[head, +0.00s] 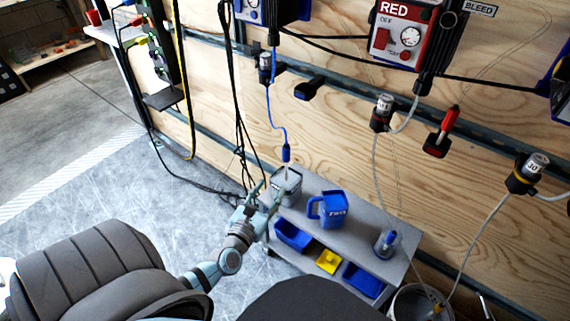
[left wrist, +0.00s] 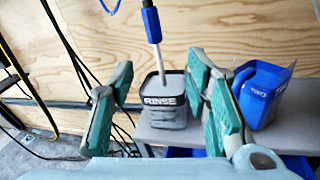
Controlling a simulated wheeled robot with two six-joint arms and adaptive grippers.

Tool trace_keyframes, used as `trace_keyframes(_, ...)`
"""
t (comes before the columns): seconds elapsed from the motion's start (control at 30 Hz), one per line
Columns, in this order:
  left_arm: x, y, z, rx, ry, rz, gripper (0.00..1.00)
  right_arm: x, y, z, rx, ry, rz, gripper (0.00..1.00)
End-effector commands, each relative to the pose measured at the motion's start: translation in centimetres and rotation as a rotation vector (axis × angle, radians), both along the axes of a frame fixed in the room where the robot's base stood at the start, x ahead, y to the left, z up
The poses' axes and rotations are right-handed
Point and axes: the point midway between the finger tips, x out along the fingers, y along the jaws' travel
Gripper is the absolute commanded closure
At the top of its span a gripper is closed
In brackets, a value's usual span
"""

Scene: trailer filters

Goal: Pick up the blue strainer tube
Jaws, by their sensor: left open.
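The blue strainer tube (head: 286,153) hangs upright on a blue hose above the grey bench, its pale lower stem reaching down to the RINSE container. In the left wrist view the blue tube (left wrist: 151,24) shows at the top centre, with its pale stem (left wrist: 160,65) entering the grey RINSE container (left wrist: 165,115). My left gripper (head: 262,199) is at the left end of the bench, by the RINSE container. In the left wrist view its green-padded fingers (left wrist: 160,105) stand apart, with the tube between them in the picture, farther away. My right gripper is not in view.
A blue jug (head: 329,209) stands right of the RINSE container on the grey bench (head: 365,233). Blue and yellow bins (head: 328,261) sit on its lower shelf. Black cables (head: 235,110) hang left of the tube. A plywood wall (head: 330,140) stands behind.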

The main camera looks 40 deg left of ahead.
Motion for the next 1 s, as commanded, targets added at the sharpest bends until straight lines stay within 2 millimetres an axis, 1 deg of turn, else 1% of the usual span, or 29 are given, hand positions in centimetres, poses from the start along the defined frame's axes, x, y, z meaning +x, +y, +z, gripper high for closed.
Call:
trace_keyframes(0.03,0.5,0.3,0.1,-0.086,-0.056,0.011,0.56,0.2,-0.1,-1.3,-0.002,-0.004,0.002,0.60)
trace_keyframes(0.1,1.5,0.7,1.1,-0.154,-0.097,0.021,0.56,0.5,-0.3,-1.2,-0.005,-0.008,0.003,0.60)
trace_keyframes(0.17,2.8,1.1,1.5,-0.168,-0.104,0.022,0.56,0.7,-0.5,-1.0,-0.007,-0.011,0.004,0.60)
trace_keyframes(0.3,6.5,2.2,1.5,-0.163,-0.101,0.023,0.56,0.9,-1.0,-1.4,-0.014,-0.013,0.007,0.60)
trace_keyframes(0.4,8.4,2.7,1.4,-0.163,-0.099,0.023,0.56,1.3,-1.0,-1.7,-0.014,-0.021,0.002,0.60)
trace_keyframes(0.43,8.8,2.8,1.4,-0.162,-0.097,0.022,0.56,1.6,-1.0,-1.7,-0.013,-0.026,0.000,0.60)
trace_keyframes(0.5,9.5,3.1,1.3,-0.162,-0.096,0.021,0.56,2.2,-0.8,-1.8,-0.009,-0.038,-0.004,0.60)
trace_keyframes(0.57,10.4,3.4,1.2,-0.161,-0.097,0.022,0.56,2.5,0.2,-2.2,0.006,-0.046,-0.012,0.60)
trace_keyframes(0.6,11.2,3.8,1.0,-0.161,-0.098,0.021,0.56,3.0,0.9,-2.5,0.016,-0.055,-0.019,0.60)
trace_keyframes(0.7,13.0,4.4,0.8,-0.159,-0.097,0.022,0.56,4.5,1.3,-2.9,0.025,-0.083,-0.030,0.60)
trace_keyframes(0.8,14.1,4.7,0.9,-0.161,-0.095,0.021,0.56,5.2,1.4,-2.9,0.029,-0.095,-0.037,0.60)
trace_keyframes(0.97,14.2,4.7,1.1,-0.160,-0.093,0.020,0.56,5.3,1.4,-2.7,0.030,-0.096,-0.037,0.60)
trace_keyframes(1.0,14.2,4.7,1.1,-0.160,-0.093,0.020,0.58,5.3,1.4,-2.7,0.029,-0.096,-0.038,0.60)
